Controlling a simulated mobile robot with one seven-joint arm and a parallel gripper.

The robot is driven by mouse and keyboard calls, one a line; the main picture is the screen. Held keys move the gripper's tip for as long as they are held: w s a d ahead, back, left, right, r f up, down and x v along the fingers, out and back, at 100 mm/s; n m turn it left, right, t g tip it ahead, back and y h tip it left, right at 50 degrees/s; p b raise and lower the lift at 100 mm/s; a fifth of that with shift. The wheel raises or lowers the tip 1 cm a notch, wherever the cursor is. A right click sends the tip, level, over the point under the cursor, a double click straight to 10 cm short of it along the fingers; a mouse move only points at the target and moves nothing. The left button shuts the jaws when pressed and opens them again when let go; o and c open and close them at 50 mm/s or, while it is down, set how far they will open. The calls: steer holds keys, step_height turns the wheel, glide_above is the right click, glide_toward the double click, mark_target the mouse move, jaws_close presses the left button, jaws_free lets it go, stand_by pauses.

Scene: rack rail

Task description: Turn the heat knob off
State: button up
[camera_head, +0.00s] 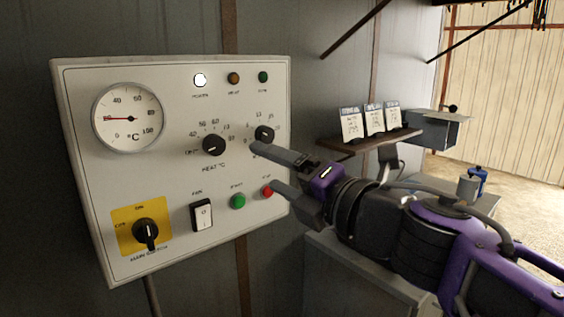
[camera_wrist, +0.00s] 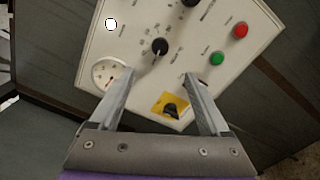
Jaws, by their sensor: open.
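The heat knob (camera_head: 214,145) is a black round knob in the middle of a pale control panel (camera_head: 165,185). A number scale curves over it, with an OFF label at its left; I cannot tell its exact setting. It also shows in the wrist view (camera_wrist: 160,46), beyond and between my fingertips. My gripper (camera_head: 263,167) is open and empty, at the right part of the panel in the head view. In the wrist view my gripper (camera_wrist: 159,73) has its two fingers spread wide and apart from the knob. Nothing hides the knob.
A second black knob (camera_head: 264,134) sits right of the heat knob. Below are a green button (camera_head: 238,202), a red button (camera_head: 267,191), a rocker switch (camera_head: 202,214) and a yellow-backed main switch (camera_head: 146,233). A dial gauge (camera_head: 129,118) is upper left. A shelf (camera_head: 370,137) with cards stands right.

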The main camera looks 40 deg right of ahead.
steer(key=shift+s+f, duration=0.1)
steer(key=shift+s, duration=0.9)
steer(key=w+d+f+m+g+h, duration=0.1)
steer(key=w+f+m+g+h, duration=0.15)
steer(key=m, duration=0.55)
steer(key=w+d+f+m+g+h, duration=0.1)
steer(key=w+m+g+h, duration=0.2)
steer(key=m, duration=0.6)
steer(key=s+a+f+m+g+y, duration=0.2)
steer(key=a+f+m+g, duration=0.1)
steer(key=a+f, duration=0.4)
steer(key=s+a+f+m+g+y, duration=0.3)
steer(key=a+f+g, duration=0.1)
steer(key=a+f, duration=0.3)
steer(key=shift+s+a+m, duration=0.3)
steer(key=shift+a, duration=0.55)
steer(key=shift+r, duration=0.1)
